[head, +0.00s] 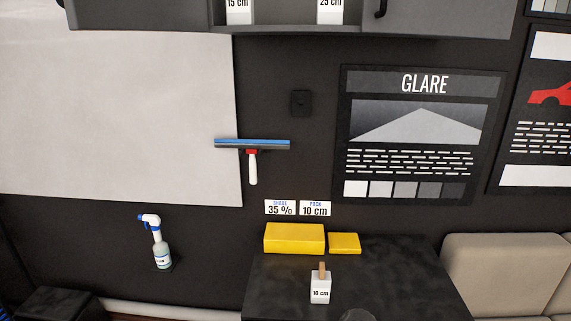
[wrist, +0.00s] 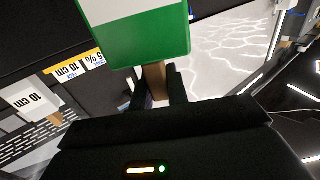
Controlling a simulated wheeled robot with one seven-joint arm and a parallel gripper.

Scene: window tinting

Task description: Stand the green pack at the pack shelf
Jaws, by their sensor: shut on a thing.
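In the wrist view, my gripper (wrist: 155,85) is shut on the wooden tab of the green pack (wrist: 140,42). The pack is a green box with a white band, cut off by the top edge of the picture. Its far side is hidden, and so is any writing on it. The shelf with white packs or tags marked 15 cm and 25 cm (head: 285,22) crosses the top of the head view, mostly cut off; I cannot tell whether it is the pack shelf. Neither my gripper nor the green pack shows in the head view.
A black table (head: 285,290) bears a white 10 cm block (head: 320,289) with a wooden tab and two yellow blocks (head: 294,238). Cards above read 35 % and 10 cm. A squeegee (head: 252,150) and a spray bottle (head: 159,248) are left of it. A beige sofa stands right.

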